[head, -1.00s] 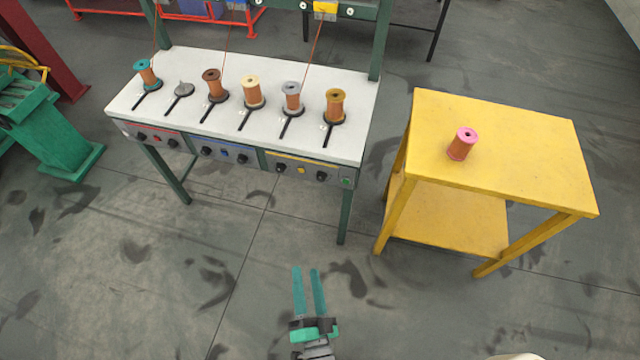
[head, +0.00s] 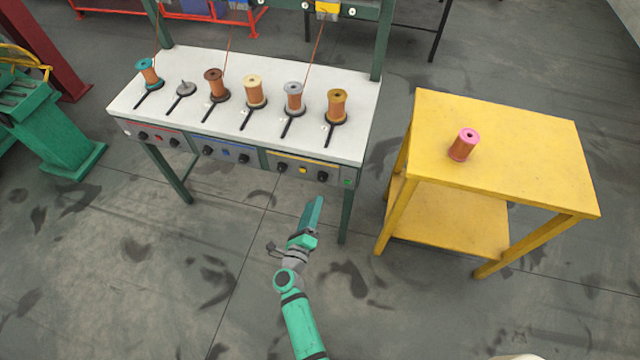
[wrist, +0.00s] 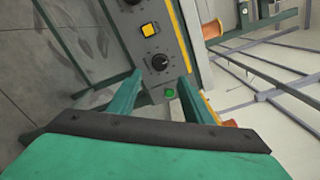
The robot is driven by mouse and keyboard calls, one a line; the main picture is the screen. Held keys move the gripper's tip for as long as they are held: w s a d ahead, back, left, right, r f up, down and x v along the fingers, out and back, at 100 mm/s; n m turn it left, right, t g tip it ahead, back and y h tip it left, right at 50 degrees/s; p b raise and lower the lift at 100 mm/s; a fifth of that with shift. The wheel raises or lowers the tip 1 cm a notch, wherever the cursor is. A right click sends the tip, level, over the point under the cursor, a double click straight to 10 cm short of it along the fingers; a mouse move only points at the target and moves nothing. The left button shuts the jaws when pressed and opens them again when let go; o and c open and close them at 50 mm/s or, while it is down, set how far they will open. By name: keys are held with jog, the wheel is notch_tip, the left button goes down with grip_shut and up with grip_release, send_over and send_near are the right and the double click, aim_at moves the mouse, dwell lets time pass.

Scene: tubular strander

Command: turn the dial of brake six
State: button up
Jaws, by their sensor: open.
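The front panel of the white bench carries a row of black dials. The rightmost dial (head: 322,176) sits beside the green button, at the panel's right end; it also shows in the wrist view (wrist: 160,62), a round black knob with a light mark. No readable number shows on it. My gripper (head: 315,200) is open and empty, below and in front of the panel's right end. In the wrist view my gripper (wrist: 160,80) points at the panel, with the dial just beyond the gap between the fingertips, apparently not touched.
A green button (wrist: 169,93) lies beside the dial, and a yellow button (wrist: 148,29) on its other side. Several spools stand on the white bench top (head: 240,130). A yellow table (head: 540,150) with a pink-topped spool (head: 463,146) stands to the right. Floor before the bench is clear.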

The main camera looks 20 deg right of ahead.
aim_at(321, 180)
jog(key=x, duration=0.9)
jog(key=shift+w+d, duration=0.15)
jog(key=shift+w, duration=0.1)
jog(key=c, duration=1.1)
jog(key=shift+o, duration=0.2)
